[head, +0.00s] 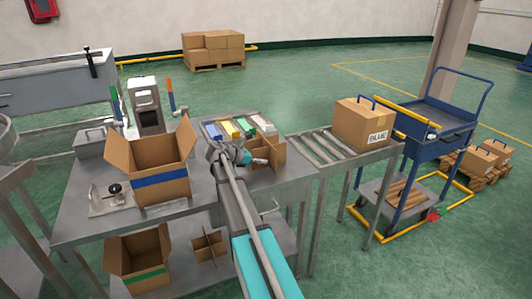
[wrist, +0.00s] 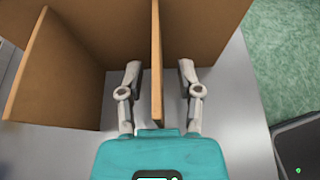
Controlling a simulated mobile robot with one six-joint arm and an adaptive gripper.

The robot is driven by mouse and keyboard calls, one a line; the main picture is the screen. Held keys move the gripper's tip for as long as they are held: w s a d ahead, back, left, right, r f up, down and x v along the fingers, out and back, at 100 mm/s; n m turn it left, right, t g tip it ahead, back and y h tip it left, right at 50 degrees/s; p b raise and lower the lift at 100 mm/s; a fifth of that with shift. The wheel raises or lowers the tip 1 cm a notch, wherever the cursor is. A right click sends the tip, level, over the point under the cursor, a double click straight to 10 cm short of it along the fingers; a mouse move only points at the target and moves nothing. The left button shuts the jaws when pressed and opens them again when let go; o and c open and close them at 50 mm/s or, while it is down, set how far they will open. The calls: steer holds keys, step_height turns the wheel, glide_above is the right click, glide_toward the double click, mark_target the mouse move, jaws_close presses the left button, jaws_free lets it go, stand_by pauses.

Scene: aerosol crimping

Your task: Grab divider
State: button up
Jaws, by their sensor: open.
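The brown cardboard divider (head: 266,154) stands upright on the grey table, right of centre in the head view. In the wrist view one thin panel of the divider (wrist: 157,70) runs between my two fingers, with visible gaps on both sides. My gripper (wrist: 158,80) is open around that panel. In the head view my gripper (head: 250,158) is beside the divider, and my arm hides part of it.
An open box with a blue band (head: 160,178) stands left on the table (head: 85,205). Coloured bins (head: 240,126) lie behind the divider. A roller conveyor (head: 318,148) carries a closed box (head: 362,124) at right. Another divider (head: 208,246) and a green-banded box (head: 138,262) sit on the lower shelf.

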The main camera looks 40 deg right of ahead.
mark_target(269, 153)
jaws_close()
steer(key=shift+r, duration=0.15)
stand_by(0.4)
step_height(269, 153, up, 3)
steer(key=p, duration=0.3)
steer(key=s+a+r+p, duration=0.3)
steer(key=s+r+p, duration=0.6)
steer(key=s, duration=0.4)
steer(key=shift+s+a+r+p, duration=0.2)
steer(key=shift+s+r+p, duration=0.15)
steer(key=shift+p, duration=0.2)
steer(key=shift+r, duration=0.1)
